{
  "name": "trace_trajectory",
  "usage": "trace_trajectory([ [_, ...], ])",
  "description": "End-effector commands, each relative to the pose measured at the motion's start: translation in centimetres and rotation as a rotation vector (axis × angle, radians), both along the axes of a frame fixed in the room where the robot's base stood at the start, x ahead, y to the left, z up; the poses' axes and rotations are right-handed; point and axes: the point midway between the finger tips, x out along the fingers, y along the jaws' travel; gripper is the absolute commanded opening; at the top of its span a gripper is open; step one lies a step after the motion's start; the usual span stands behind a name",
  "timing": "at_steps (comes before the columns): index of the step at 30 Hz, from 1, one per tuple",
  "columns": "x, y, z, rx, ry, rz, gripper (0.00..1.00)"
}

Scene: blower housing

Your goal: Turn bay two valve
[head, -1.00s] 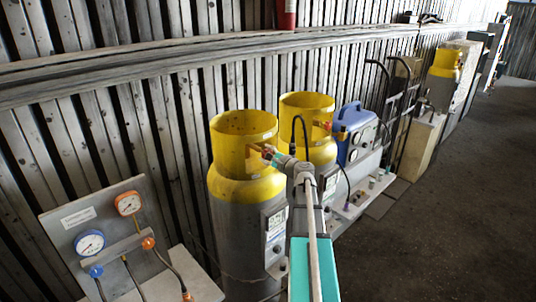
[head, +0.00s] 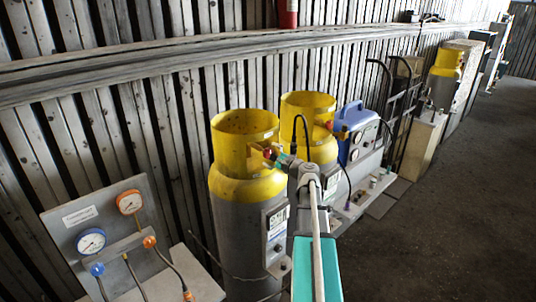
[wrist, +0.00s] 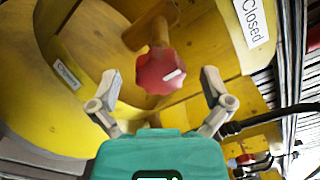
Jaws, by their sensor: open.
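A red valve knob (wrist: 161,71) with a white mark on its face sits on a brass stem, in the middle of the wrist view. It is inside the yellow collar of the near cylinder (head: 245,185). My gripper (wrist: 160,78) is open, with one finger on each side of the knob and a visible gap on both sides. In the head view my gripper (head: 277,156) reaches into the opening of the collar, and the knob is mostly hidden there. A white "Closed" label (wrist: 254,20) is on the collar, and a smaller label (wrist: 66,73) is at the left.
A second yellow-topped cylinder (head: 308,105) stands right behind the first. A blue machine (head: 355,128) is to its right. A gauge panel (head: 115,230) is at the left. A black hose (wrist: 275,118) passes right of my gripper. Open floor (head: 450,230) lies at the right.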

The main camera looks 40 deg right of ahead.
Motion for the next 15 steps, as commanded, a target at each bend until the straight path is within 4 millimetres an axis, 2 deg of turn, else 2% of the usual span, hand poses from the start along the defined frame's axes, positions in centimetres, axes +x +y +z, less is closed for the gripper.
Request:
trace_trajectory([
  [15, -8.0, -0.4, 0.0, 0.0, 0.001, -0.001, 0.99],
])
